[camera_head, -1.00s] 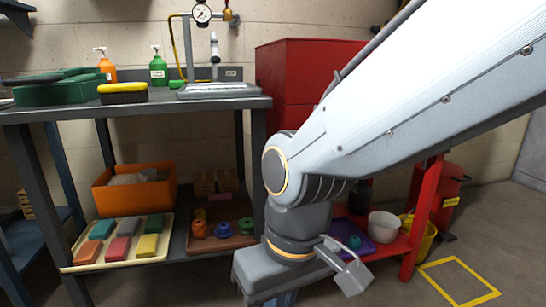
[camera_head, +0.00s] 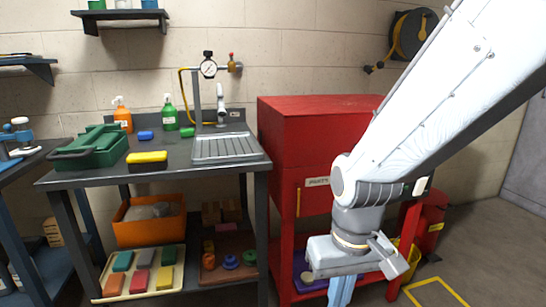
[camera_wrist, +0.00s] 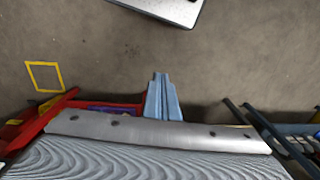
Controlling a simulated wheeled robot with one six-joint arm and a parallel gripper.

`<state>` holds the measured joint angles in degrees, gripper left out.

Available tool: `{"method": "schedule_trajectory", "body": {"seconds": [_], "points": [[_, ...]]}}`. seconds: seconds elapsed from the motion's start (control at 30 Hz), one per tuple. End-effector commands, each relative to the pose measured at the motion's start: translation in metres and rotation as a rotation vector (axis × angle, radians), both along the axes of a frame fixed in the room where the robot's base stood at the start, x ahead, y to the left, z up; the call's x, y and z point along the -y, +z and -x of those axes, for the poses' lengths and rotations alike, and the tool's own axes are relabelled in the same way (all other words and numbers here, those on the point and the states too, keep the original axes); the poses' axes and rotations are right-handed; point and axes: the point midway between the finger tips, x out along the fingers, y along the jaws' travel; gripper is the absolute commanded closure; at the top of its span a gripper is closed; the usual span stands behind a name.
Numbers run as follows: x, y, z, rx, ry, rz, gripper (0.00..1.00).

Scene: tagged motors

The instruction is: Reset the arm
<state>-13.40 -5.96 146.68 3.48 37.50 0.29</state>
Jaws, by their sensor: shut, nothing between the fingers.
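My arm reaches in from the upper right of the head view and bends down at the wrist. My gripper (camera_head: 341,291) hangs below it, pale blue, in front of the red cabinet's lower shelf, its tips near the bottom edge of the picture. In the wrist view the two blue fingers (camera_wrist: 161,95) lie together with nothing between them, above bare floor. No part of the gripper appears to touch anything. The arm hides part of the red cabinet (camera_head: 312,130).
A dark workbench (camera_head: 205,176) stands left of the cabinet, with a green toolbox (camera_head: 92,147), spray bottles and a grey tray on top. Below are an orange bin (camera_head: 149,230) and a cream tray of coloured blocks. Grey floor with a yellow square (camera_wrist: 44,76) lies open.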

Motion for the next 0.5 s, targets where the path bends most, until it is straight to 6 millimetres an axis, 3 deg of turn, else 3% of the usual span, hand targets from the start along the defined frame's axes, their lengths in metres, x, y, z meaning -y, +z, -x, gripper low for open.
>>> {"method": "schedule_trajectory", "body": {"seconds": [0.03, 0.1, 0.5], "points": [[0.008, 0.018, 0.004, -0.005, -0.022, 0.004, 1.0], [0.018, 0.03, 0.006, -0.008, -0.047, 0.009, 1.0], [0.068, 0.089, 0.019, -0.024, -0.169, 0.033, 1.0]]}}
